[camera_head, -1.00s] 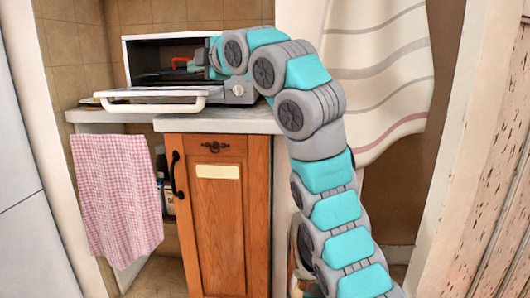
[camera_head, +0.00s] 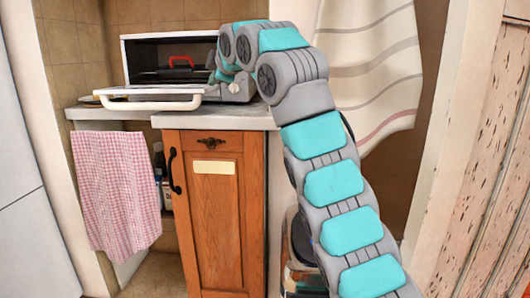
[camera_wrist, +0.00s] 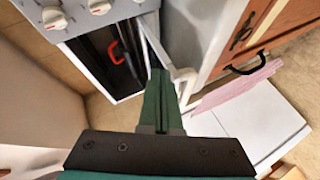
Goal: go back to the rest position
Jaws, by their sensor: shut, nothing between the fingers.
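My gripper (camera_wrist: 160,78) points into the wrist view with its green fingers together and nothing between them. In the head view my arm bends over the counter, and its wrist end is at the right front of a small oven (camera_head: 160,39). The gripper's fingertips are hard to make out there. The oven's door (camera_head: 150,104) is folded down open with a white handle. A red-handled item (camera_head: 181,61) lies inside the oven; its red handle also shows in the wrist view (camera_wrist: 115,52), apart from my fingers.
The oven stands on a light counter (camera_head: 115,115) above a wooden cabinet (camera_head: 213,228). A pink checked towel (camera_head: 115,190) hangs at the left. A striped curtain (camera_head: 375,60) hangs behind my arm. The oven's knobs (camera_wrist: 98,6) are close in the wrist view.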

